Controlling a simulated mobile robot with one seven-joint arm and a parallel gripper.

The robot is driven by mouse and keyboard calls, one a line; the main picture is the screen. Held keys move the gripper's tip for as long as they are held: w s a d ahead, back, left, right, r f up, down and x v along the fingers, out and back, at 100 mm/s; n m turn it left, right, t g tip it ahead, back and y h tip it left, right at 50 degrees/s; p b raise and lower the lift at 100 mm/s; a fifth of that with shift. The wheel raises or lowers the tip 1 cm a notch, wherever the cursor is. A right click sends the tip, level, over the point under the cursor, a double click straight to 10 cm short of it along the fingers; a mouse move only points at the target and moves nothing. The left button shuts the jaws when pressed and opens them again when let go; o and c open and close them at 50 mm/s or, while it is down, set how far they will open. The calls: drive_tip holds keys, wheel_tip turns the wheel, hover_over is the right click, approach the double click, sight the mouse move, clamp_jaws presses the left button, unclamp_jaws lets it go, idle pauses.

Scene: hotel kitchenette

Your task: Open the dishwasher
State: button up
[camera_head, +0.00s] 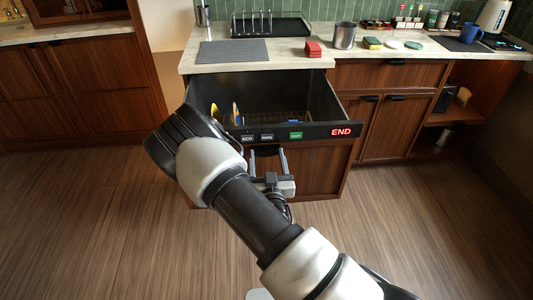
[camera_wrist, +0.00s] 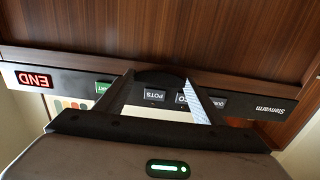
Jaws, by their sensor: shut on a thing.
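The dishwasher (camera_head: 318,130) is a wood-fronted drawer, pulled well out from under the counter. Its dark inside shows from above, with a wire rack (camera_head: 275,116) and a few yellow and blue items in it. A black control strip along the front's top edge shows buttons and a red END display (camera_head: 341,132). My gripper (camera_head: 267,150) is at the middle of the front, just below the strip. In the wrist view, turned upside down, its two fingers (camera_wrist: 159,78) are shut on the dark curved handle (camera_wrist: 160,74). My arm hides the drawer's left side.
Closed cabinets (camera_head: 385,110) and an open shelf (camera_head: 455,105) stand to the right. The wooden floor around the drawer is clear.

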drive_tip(key=shift+s, duration=0.15)
drive_tip(key=o, duration=1.3)
drive_tip(key=s, duration=1.7)
drive_tip(key=shift+s, duration=0.2)
